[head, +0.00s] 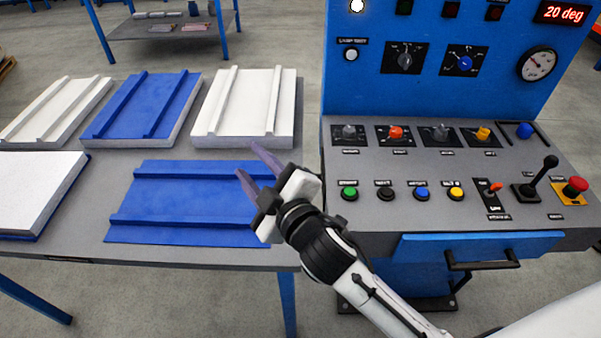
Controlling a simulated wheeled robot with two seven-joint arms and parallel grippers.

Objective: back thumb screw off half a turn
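My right gripper (246,159) is open, with its two purplish fingers apart and nothing seen between them. I cannot tell which part is the thumb screw. The console top has a back row of small turning parts: a grey one (348,131), a red-orange one (396,132), another grey one (440,131) and a yellow one (483,134). Their labels are too small to read. My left gripper is not in view.
White and blue panels lie on the grey table (118,178). The console has push buttons (421,194), a black lever (543,172), a red stop button (575,186) and a drawer handle (482,260). Its upright blue face carries dials, a gauge (538,65) and a "20 deg" display (563,13).

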